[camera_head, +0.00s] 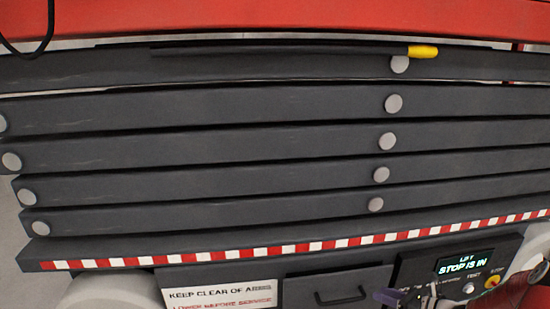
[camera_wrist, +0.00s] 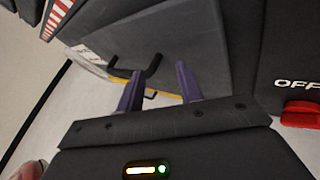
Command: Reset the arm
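My gripper (camera_wrist: 157,82) shows in the wrist view with its two purple fingers spread apart and nothing held between them. A purple fingertip and part of my gripper (camera_head: 402,298) also show at the bottom right of the head view, in front of the control panel (camera_head: 408,263). A thin dark bar (camera_head: 290,50) with a yellow end (camera_head: 423,51) lies nearly level along the top of the lift, below the red deck (camera_head: 270,18). I cannot tell if this bar is the task's arm. Several dark grey lift arms (camera_head: 210,140) are stacked closely below it.
A black handle (camera_wrist: 152,70) stands out beyond my fingers. A red switch (camera_wrist: 302,114) marked OFF is at right. A warning sign (camera_head: 220,297) is at lower left.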

